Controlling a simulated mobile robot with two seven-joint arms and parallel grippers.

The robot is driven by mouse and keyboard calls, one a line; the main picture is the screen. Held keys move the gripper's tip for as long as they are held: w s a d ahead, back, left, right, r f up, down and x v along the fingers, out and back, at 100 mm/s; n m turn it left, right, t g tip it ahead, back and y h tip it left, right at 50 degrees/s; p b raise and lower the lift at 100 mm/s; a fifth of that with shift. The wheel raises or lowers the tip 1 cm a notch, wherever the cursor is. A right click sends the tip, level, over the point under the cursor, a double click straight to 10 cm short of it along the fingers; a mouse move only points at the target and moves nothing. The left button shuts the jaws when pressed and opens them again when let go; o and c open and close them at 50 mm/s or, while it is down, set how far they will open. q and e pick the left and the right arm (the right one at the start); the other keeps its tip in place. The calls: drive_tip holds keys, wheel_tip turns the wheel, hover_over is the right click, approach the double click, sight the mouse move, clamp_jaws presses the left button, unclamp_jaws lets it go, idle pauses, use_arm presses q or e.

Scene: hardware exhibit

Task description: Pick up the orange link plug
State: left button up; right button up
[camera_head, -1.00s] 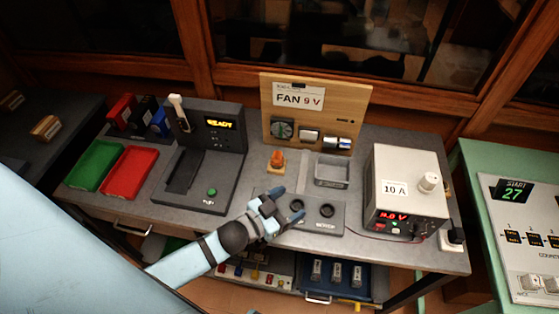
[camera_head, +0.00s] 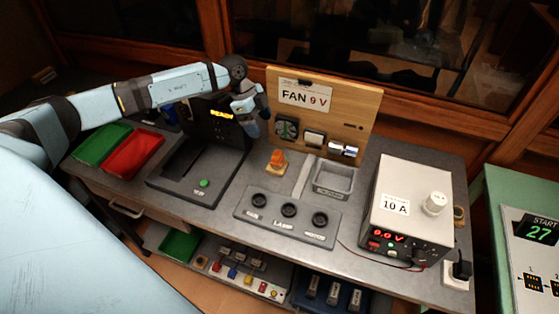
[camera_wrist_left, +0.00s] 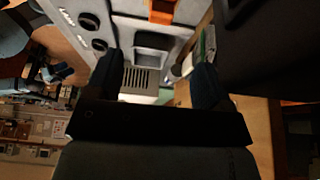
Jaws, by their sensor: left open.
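The orange link plug (camera_head: 277,159) stands upright on a small pale base on the grey bench top, in front of the wooden fan board. It also shows as an orange patch at the top edge of the left wrist view (camera_wrist_left: 162,10). My left gripper (camera_head: 254,128) is above the bench, up and left of the plug in the head view, and apart from it. In the left wrist view its two dark fingers (camera_wrist_left: 157,82) are spread with nothing between them. My right gripper is not in view.
The socket panel (camera_head: 288,211) lies in front of the plug, and a shallow grey tray (camera_head: 332,178) to its right. The dark tester with the READY display (camera_head: 222,115) is close to my left gripper. A power supply (camera_head: 408,205) stands right. Green (camera_head: 102,145) and red (camera_head: 135,153) trays lie left.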

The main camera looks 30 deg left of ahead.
sight(277, 154)
use_arm(q)
drive_tip(key=p+x, duration=0.1)
drive_tip(key=x, duration=1.2)
drive_tip(key=shift+w+d, duration=0.2)
drive_tip(key=c, duration=1)
